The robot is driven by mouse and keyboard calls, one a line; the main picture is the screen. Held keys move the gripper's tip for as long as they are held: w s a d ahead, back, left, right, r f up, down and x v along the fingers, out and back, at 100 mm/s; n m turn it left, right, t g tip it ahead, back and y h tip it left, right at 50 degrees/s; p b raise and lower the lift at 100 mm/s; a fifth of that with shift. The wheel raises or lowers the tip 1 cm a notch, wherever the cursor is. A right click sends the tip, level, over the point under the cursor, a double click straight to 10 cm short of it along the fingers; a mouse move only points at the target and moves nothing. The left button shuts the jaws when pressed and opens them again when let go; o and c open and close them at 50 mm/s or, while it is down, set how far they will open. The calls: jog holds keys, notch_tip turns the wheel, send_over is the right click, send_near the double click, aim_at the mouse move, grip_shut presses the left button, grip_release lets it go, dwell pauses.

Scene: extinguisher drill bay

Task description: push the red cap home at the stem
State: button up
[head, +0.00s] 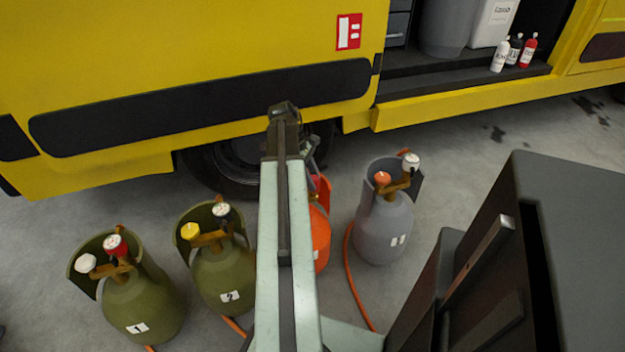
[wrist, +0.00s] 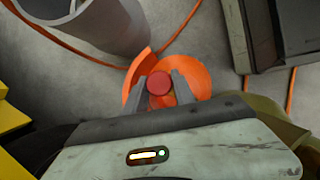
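The red cap (wrist: 159,83) shows in the wrist view above the orange gas cylinder (wrist: 200,82). The two grey fingers of my gripper (wrist: 159,86) flank the cap, one against each side, with no clear gap. A little more red and brassy colour shows just below the cap. The stem under it is hidden, so I cannot tell how far the cap sits on it. In the head view, the orange cylinder (head: 321,238) is mostly hidden behind my arm, and the cap and fingertips cannot be made out.
A grey cylinder (head: 383,232) stands right of the orange one. Green cylinders numbered 2 (head: 222,272) and 1 (head: 145,300) stand to the left. Orange hose (head: 352,290) lies on the floor. A yellow vehicle (head: 180,60) is behind; small bottles (head: 514,50) stand on its step.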

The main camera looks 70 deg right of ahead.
jog(key=o, duration=0.4)
jog(key=shift+c, duration=0.2)
jog(key=p+v, duration=0.7)
jog(key=shift+r, duration=0.4)
jog(key=shift+w, duration=0.15)
